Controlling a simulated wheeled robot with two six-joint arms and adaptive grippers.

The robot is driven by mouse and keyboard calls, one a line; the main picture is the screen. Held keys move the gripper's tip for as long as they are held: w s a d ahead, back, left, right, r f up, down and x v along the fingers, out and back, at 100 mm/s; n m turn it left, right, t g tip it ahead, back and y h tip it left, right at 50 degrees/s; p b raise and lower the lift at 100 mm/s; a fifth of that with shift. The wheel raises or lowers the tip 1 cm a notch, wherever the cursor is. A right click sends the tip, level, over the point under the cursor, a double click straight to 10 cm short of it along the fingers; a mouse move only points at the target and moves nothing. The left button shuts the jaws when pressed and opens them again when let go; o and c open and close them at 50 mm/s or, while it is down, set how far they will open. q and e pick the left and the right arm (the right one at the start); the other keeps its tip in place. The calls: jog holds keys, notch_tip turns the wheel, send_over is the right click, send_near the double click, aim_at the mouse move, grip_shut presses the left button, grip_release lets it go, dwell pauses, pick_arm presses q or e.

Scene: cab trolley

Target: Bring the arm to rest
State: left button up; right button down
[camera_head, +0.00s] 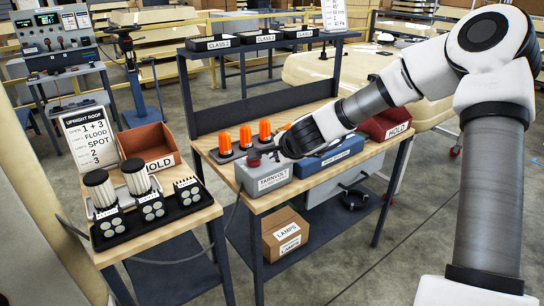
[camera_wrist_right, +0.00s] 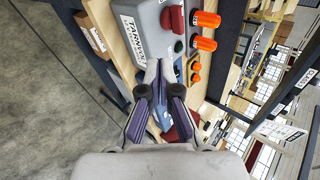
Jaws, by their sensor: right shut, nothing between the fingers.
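My right arm comes in from the right in the head view, bent down toward the table. My right gripper (camera_head: 268,152) is shut and empty, just above the grey TARNVOLT box (camera_head: 264,182) and close to its red button (camera_head: 253,158). In the right wrist view my shut fingers (camera_wrist_right: 159,68) point at the TARNVOLT box (camera_wrist_right: 147,20), whose red button (camera_wrist_right: 172,18) shows ahead of them. I cannot tell whether the fingertips touch the box. My left gripper is not in view.
Several orange beacons (camera_head: 245,138) stand behind the box. A lower table at left holds a brown HOLD bin (camera_head: 152,147) and lamps on a black tray (camera_head: 135,228). A shelf with class trays (camera_head: 258,38) rises behind.

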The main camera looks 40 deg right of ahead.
jog(key=shift+w+d+f, duration=0.1)
jog(key=shift+w+f, duration=0.1)
jog(key=shift+w, duration=0.05)
jog(key=shift+s, duration=0.1)
jog(key=s+a+f+n+g, duration=0.25)
jog(key=s+f, duration=0.25)
jog(key=f, duration=0.4)
jog(key=s+a+f+n+g, duration=0.25)
jog(key=s+f, duration=0.25)
jog(key=f, duration=0.5)
jog(key=s+a+f+n+g, duration=0.2)
jog(key=s+a+f+n, duration=0.15)
jog(key=f, duration=0.55)
jog(key=s+a+f+n+y, duration=0.1)
jog(key=s+a+f+n, duration=0.1)
jog(key=s, duration=0.4)
jog(key=s+a+f+n+g, duration=0.1)
jog(key=s+a+f+n, duration=0.2)
jog(key=s+a+n, duration=0.2)
jog(key=s+a+f+n+g+y, duration=0.1)
jog(key=s+a+f+n, duration=0.1)
jog(key=s+a+n, duration=0.2)
jog(key=s+n, duration=0.1)
jog(key=s, duration=0.2)
jog(key=shift+s+f+y, duration=0.25)
jog(key=shift+s+y, duration=0.05)
jog(key=shift+s, duration=0.1)
